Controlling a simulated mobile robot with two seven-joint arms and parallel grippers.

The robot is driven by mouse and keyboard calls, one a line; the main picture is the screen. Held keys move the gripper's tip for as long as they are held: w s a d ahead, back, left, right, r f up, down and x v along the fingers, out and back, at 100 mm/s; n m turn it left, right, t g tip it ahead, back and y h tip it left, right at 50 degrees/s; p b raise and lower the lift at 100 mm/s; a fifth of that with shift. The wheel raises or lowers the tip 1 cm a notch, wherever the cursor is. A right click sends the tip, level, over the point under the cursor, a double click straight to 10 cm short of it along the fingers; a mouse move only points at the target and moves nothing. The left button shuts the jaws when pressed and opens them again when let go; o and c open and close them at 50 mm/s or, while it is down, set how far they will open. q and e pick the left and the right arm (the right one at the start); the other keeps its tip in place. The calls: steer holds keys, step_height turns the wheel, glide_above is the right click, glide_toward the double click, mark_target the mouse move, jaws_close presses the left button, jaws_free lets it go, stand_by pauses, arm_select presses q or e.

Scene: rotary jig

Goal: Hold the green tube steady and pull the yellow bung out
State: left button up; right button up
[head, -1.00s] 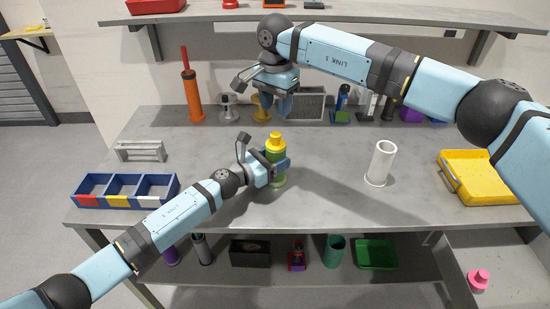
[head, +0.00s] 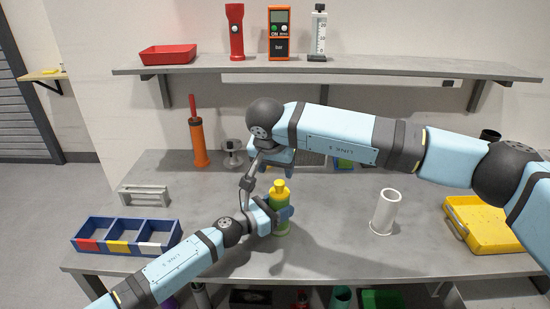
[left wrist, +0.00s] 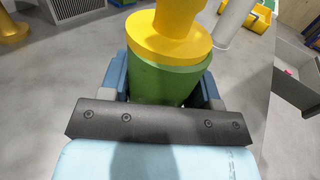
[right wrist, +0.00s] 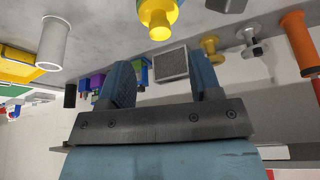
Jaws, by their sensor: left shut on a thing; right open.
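The green tube (head: 280,224) stands upright on the grey workbench. The yellow bung (head: 279,188) sits in its top, with a wide flange and a narrower knob. My left gripper (head: 279,215) is shut on the green tube, one finger on each side; the left wrist view shows the tube (left wrist: 160,82) between the fingers and the bung (left wrist: 170,35) seated on it. My right gripper (head: 278,163) is open and empty, just above the bung. In the right wrist view the bung (right wrist: 158,22) shows beyond the open fingers (right wrist: 164,85), apart from them.
A white hollow cylinder (head: 385,212) and a yellow tray (head: 480,222) stand to the right. A blue divided bin (head: 126,237) and a grey rack (head: 144,193) are at the left. An orange pump-like tool (head: 199,145) stands behind. A shelf (head: 400,70) runs above.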

mark_target(279, 182)
steer(key=x, duration=0.8)
jaws_close()
stand_by(0.4)
steer(key=shift+r, duration=3.75)
